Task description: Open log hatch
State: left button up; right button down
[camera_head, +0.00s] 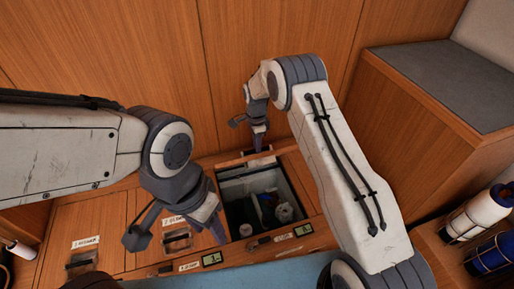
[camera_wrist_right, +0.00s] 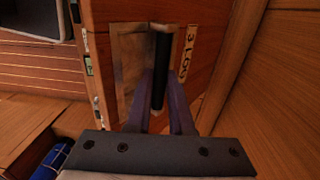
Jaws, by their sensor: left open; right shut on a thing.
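The log hatch lid (camera_head: 232,161) stands raised at the back edge of its opening, seen nearly edge-on in the head view. The right wrist view shows its wooden face with a "3 LOG" label (camera_wrist_right: 187,52) and a black bar handle (camera_wrist_right: 160,70) over a recess. My right gripper (camera_head: 259,146) is shut on the handle, its fingers (camera_wrist_right: 160,108) on either side of the bar. The open compartment (camera_head: 229,188) below holds dark items and a pale round one. My left gripper (camera_head: 178,236) is open and empty over the panel left of the opening.
Two closed hatches with recessed handles, the left one (camera_head: 82,259) and the middle one (camera_head: 177,240), lie left of the opening. A wooden wall (camera_head: 150,60) stands close behind. Strapped bottles (camera_head: 480,215) stand at right.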

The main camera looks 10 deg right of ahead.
jog(key=c, duration=1)
grip_release()
jog(key=shift+w+a+f, duration=0.1)
jog(key=shift+f, duration=0.3)
jog(key=shift+c, duration=0.2)
jog(key=shift+o, duration=1.1)
jog(key=shift+w+f, duration=0.1)
jog(key=shift+f, duration=0.05)
pick_arm(q)
jog(key=shift+w, duration=0.1)
pick_arm(e)
jog(key=shift+r, duration=0.2)
pick_arm(q)
jog(key=shift+r+p, duration=0.25)
jog(key=shift+p, duration=0.15)
pick_arm(e)
notch_tip(320, 180, up, 10)
jog(key=shift+w+r, duration=0.2)
jog(key=shift+r, duration=0.05)
jog(key=shift+r, duration=0.1)
